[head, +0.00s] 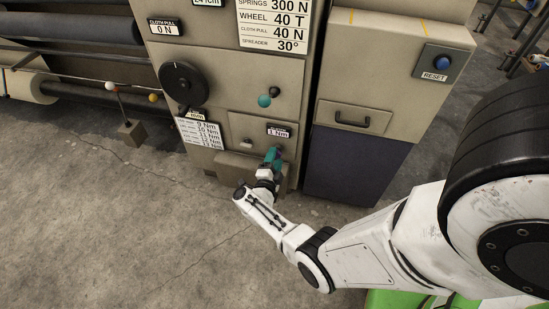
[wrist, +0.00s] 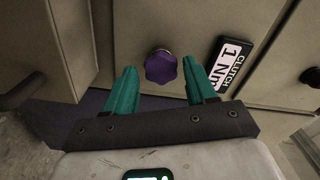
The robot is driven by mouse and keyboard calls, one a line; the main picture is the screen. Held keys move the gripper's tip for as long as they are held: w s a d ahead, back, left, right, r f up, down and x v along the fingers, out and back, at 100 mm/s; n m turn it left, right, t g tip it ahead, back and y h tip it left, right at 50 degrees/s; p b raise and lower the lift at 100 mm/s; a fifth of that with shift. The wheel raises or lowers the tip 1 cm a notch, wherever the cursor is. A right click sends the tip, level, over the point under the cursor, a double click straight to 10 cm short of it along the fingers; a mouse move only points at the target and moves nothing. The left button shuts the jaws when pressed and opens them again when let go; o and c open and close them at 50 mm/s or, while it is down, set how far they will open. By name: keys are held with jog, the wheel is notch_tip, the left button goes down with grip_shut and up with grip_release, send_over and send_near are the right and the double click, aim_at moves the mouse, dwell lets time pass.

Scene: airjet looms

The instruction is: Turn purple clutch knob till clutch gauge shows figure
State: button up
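The purple clutch knob (wrist: 161,66) is a lobed knob on the beige panel, in the upper middle of the wrist view. My gripper (wrist: 163,84) has teal fingers, one on each side of the knob and spread apart. Gaps show between the fingers and the knob. The clutch gauge (wrist: 233,62) is a black-framed label beside the knob and reads 1 Nm. In the head view the clutch gauge (head: 279,131) sits just above my gripper (head: 272,156), which hides the knob there.
A teal-ended lever (head: 264,101) sticks out above the gauge. A black dial (head: 183,83) and a plate listing Nm figures (head: 201,133) are at left. A drawer with a black handle (head: 352,121) and a blue RESET button (head: 443,63) are at right.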

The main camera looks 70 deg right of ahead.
jog(key=shift+o, duration=0.5)
jog(key=shift+a, duration=0.1)
jog(key=shift+s+a+p, duration=0.15)
jog(key=shift+a+p, duration=0.4)
jog(key=shift+a, duration=0.9)
jog(key=shift+s+a+p, duration=0.1)
jog(key=shift+a+p, duration=0.45)
jog(key=shift+a, duration=0.9)
jog(key=a+p, duration=0.2)
jog(key=a, duration=0.8)
jog(key=shift+s+a, duration=0.4)
